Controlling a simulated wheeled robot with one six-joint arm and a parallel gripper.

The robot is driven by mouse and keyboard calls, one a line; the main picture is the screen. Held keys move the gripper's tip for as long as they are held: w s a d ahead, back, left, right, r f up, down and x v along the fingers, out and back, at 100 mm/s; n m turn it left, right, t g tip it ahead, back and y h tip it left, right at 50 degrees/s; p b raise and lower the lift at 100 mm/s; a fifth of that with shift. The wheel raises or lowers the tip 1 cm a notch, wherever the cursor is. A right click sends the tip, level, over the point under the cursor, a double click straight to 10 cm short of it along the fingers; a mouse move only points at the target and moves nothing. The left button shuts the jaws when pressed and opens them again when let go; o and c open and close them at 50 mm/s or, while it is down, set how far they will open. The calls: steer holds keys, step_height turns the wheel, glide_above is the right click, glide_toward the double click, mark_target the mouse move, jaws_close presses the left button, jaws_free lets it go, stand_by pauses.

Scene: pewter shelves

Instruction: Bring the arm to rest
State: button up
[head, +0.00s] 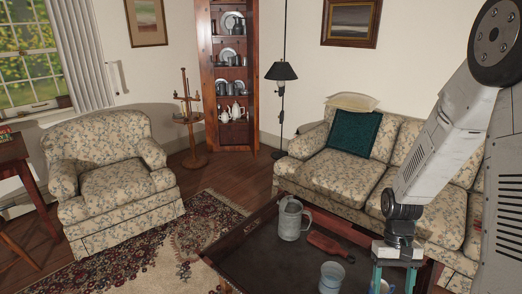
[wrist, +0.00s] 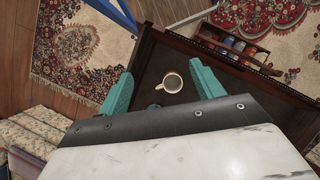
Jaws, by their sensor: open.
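My gripper (head: 393,277) hangs over the near right part of the dark coffee table (head: 262,246), at the end of my white arm. Its teal fingers are apart. In the wrist view, the open gripper (wrist: 162,88) has a white cup with dark contents (wrist: 172,82) showing in the gap between its fingers. The cup appears to stand on the table below, and the fingers do not grip it. The fingertips are partly cut off at the bottom of the head view.
A grey tankard (head: 290,219), a reddish-brown paddle-shaped item (head: 330,244) and a pale blue-grey cup (head: 332,277) are on the table. A floral sofa (head: 330,176) stands behind it, beside my arm. An armchair (head: 108,180) is at the left. Patterned rug (head: 205,225) lies between.

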steer(key=s+a+r+t, duration=0.2)
steer(key=s+a+r, duration=0.1)
steer(key=r, duration=0.6)
steer(key=s+a+r+n+t, duration=0.1)
steer(key=s+a+r+t, duration=0.1)
steer(key=s+r, duration=0.4)
steer(key=s+a+r+n+t, duration=0.1)
steer(key=s+a+r, duration=0.3)
steer(key=r, duration=0.8)
steer(key=shift+s+a+r+t+h, duration=0.15)
steer(key=shift+s+a+t+h, duration=0.1)
steer(key=shift+a+t+h, duration=0.35)
steer(key=shift+d, duration=0.1)
